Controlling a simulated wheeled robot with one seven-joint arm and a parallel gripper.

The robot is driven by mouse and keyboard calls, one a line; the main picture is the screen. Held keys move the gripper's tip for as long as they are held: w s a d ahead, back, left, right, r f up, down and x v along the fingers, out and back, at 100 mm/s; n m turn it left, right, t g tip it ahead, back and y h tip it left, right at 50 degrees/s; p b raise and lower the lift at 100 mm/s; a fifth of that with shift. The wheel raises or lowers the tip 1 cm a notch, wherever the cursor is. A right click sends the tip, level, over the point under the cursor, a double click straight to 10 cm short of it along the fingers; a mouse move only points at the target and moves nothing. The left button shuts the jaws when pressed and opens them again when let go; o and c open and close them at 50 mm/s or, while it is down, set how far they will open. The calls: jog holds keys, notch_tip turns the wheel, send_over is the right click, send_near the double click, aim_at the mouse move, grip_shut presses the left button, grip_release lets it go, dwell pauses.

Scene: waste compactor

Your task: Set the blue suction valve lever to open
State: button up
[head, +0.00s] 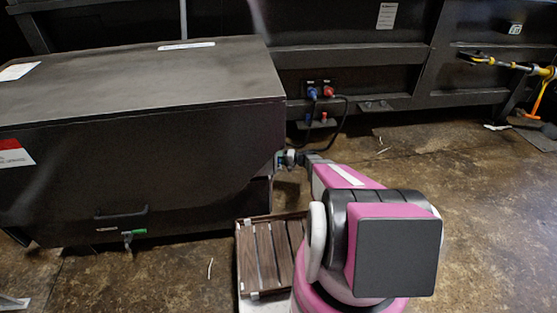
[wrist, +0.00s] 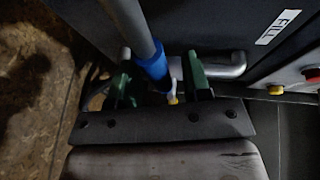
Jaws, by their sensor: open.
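A blue part (wrist: 154,67), which looks like the blue suction valve lever, shows in the wrist view at the end of a grey rod slanting down from the top. My gripper (wrist: 160,78) is open, with its dark green fingers on either side of the blue part; I cannot tell whether either one touches it. A small white and yellow piece (wrist: 173,90) sits just below the blue part. In the head view my gripper (head: 281,160) is small, at the right end of the dark box, and the lever cannot be made out there.
The large dark box (head: 140,120) fills the left. A green-handled valve (head: 133,234) is low on its front. Blue and red connectors (head: 320,92) with cables are on the back wall.

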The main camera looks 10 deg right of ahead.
jog(key=shift+a, duration=0.15)
grip_shut()
